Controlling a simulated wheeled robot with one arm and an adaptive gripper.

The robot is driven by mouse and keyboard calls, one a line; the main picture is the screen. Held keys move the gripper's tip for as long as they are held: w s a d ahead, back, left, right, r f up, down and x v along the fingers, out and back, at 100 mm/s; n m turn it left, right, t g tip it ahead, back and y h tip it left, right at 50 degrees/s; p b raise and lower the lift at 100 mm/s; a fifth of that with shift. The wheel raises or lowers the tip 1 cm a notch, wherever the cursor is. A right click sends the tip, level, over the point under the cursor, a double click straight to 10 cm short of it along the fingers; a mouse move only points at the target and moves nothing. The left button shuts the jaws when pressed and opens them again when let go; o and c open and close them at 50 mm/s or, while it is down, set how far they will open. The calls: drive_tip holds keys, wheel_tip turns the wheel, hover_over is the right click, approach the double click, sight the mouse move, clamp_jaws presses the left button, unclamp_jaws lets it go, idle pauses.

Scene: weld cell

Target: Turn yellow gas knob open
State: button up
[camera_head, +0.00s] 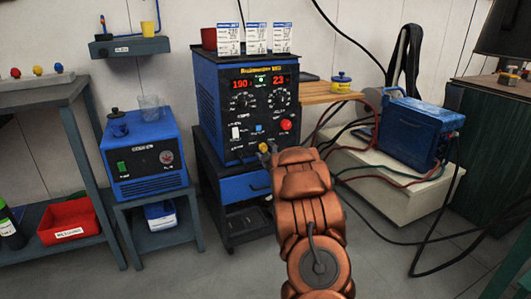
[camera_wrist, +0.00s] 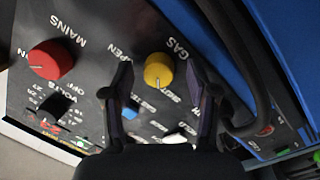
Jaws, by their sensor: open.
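The yellow gas knob (camera_wrist: 158,70) is round and sits on the dark front panel of the welding machine (camera_head: 247,105). Its GAS label and the nearby OPEN lettering appear upside down in the wrist view. My gripper (camera_wrist: 160,76) is open, with one finger on each side of the knob in that view. Gaps show between the knob and both fingers; I cannot tell the depth between them.
The red MAINS knob (camera_wrist: 48,59) is beside the gas knob; it also shows in the head view (camera_head: 286,125). A blue button (camera_head: 258,128) is close by. A wooden shelf (camera_head: 318,93), cables and a blue unit (camera_head: 415,128) stand right. A small blue machine (camera_head: 145,158) stands left.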

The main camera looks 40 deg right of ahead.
clamp_jaws()
idle(0.4)
